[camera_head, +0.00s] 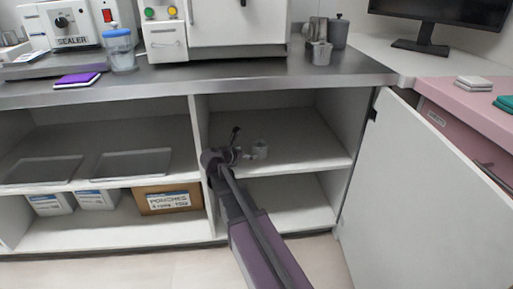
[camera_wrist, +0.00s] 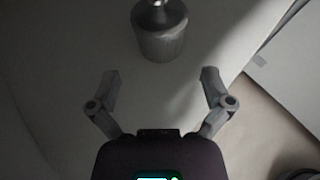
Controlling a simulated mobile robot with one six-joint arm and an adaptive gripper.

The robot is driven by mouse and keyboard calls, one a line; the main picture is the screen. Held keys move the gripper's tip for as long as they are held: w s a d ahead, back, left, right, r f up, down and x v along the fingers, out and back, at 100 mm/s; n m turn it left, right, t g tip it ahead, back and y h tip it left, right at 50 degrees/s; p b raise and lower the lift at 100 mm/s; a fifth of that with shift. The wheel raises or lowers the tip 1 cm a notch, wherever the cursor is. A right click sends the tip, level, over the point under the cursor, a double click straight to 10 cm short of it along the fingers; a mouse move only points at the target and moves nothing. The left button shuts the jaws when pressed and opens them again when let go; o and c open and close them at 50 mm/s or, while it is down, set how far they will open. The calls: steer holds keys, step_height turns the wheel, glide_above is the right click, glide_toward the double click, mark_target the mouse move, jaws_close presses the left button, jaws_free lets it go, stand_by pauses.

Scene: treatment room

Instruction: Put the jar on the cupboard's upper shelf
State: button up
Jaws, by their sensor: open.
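A grey metal jar (camera_head: 260,149) with a knobbed lid stands upright on the upper shelf (camera_head: 300,150) of the open right-hand cupboard. In the wrist view the jar (camera_wrist: 160,40) is at the top centre, its top cut off by the frame. The jar is just beyond the fingertips, with a gap and no visible contact.
The cupboard door (camera_head: 425,190) stands open at the right. The shelf around the jar is bare. A vertical divider (camera_head: 202,150) separates the left bay, which holds trays and boxes (camera_head: 168,200). Metal containers (camera_head: 320,52) stand on the worktop above.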

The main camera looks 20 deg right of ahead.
steer(key=shift+p+v, duration=0.45)
steer(key=shift+v, duration=1.35)
steer(key=shift+f, duration=0.1)
steer(key=shift+s+f+m, duration=0.15)
steer(key=shift+m, duration=0.15)
steer(key=s+f+m+y, duration=0.1)
steer(key=s+m, duration=0.1)
steer(key=s+f+m+g+y, duration=0.1)
steer(key=f+m, duration=0.1)
steer(key=s+a+f+m+g+y, duration=0.1)
steer(key=s+m, duration=0.1)
steer(key=shift+s+f+m, duration=0.3)
steer(key=shift+f+m, duration=0.05)
steer(key=shift+m, duration=0.05)
steer(key=s+a+f+m+g+y, duration=0.2)
steer(key=s+a+f+m+y, duration=0.1)
steer(key=s+m, duration=0.4)
steer(key=s+a+f+m+g+y, duration=0.2)
steer(key=s+a+f+m+y, duration=0.1)
steer(key=s+a+m+y, duration=0.2)
steer(key=s+a+m, duration=0.2)
steer(key=m, duration=0.2)
steer(key=shift+s+f+g+y, duration=0.2)
steer(key=shift+s+g+y, duration=0.1)
steer(key=shift+y, duration=0.1)
